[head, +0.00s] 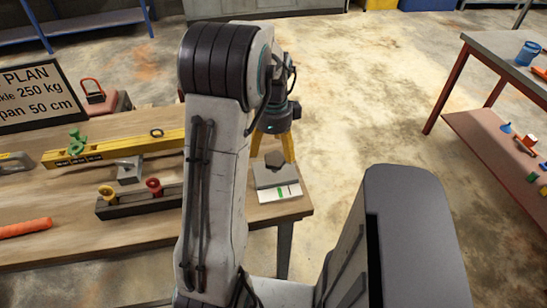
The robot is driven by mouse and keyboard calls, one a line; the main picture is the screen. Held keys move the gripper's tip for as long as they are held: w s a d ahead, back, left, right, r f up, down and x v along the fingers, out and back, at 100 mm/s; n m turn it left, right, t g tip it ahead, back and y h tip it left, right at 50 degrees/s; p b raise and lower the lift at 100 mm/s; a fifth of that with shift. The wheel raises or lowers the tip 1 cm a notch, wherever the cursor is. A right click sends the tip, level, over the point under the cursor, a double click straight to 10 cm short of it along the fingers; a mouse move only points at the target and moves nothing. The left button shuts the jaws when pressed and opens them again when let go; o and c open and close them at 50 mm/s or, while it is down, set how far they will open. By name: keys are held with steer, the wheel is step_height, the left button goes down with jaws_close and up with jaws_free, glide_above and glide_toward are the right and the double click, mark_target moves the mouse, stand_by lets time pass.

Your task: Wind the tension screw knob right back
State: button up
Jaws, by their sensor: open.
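A dark knob (274,159) sits on a grey block (268,176) at the right end of the wooden table; the picture does not label it as the tension screw knob. A white card with a green and a red mark (280,193) lies at the block's front. My gripper (273,148) is open, its yellow fingers pointing down above and around the dark knob. I cannot tell whether they touch it. My arm hides part of the table to the left.
A dark sign (40,93) stands behind. Another table (500,60) stands right, with open floor between.

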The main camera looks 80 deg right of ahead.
mark_target(274, 157)
steer(key=shift+f, duration=2)
steer(key=shift+c, duration=0.4)
steer(key=c, duration=1.1)
